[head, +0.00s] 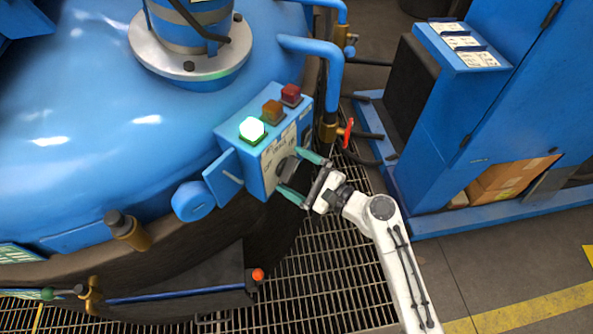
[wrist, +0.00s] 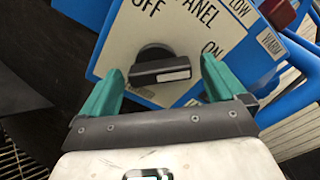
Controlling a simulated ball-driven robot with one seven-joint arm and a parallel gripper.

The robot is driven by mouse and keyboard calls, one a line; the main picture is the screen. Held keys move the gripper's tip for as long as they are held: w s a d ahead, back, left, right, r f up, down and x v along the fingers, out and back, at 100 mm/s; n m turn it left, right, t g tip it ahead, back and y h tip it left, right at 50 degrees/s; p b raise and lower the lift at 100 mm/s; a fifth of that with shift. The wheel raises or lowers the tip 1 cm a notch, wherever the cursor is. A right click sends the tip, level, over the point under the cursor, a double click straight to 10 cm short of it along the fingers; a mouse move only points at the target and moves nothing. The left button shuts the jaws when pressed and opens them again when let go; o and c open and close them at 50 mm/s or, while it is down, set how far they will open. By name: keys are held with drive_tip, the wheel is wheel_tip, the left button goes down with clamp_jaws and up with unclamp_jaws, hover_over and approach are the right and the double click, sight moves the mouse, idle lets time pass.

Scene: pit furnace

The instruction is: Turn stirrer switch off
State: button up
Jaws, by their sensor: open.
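The switch is a dark rotary knob (wrist: 158,70) on the white labelled face of a blue control box (head: 262,172). In the wrist view its bar lies nearly level, with a white strip on its right half. OFF is printed at the upper left and ON at the upper right of the knob; the strip lies on the ON side. My gripper (wrist: 161,66) is open, with one green finger on each side of the knob and gaps visible. In the head view my gripper (head: 290,172) is at the box's front face, and its fingers partly hide the knob.
A green lamp (head: 252,129) is lit on the box top, beside amber (head: 272,111) and red (head: 291,94) ones that look unlit. A red-handled valve (head: 347,131) and blue pipe stand behind my gripper. Blue cabinets are at the right; floor grating is below.

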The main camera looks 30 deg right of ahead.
drive_tip(key=c, duration=1)
drive_tip(key=shift+c, duration=0.2)
drive_tip(key=shift+n+b, duration=0.3)
drive_tip(key=n+b, duration=0.6)
drive_tip(key=n, duration=0.1)
drive_tip(key=n+b, duration=0.6)
drive_tip(key=n, duration=0.1)
drive_tip(key=shift+s+a+f, duration=0.15)
drive_tip(key=shift+a, duration=0.05)
drive_tip(key=shift+n+b, duration=1.3)
drive_tip(key=shift+n, duration=0.3)
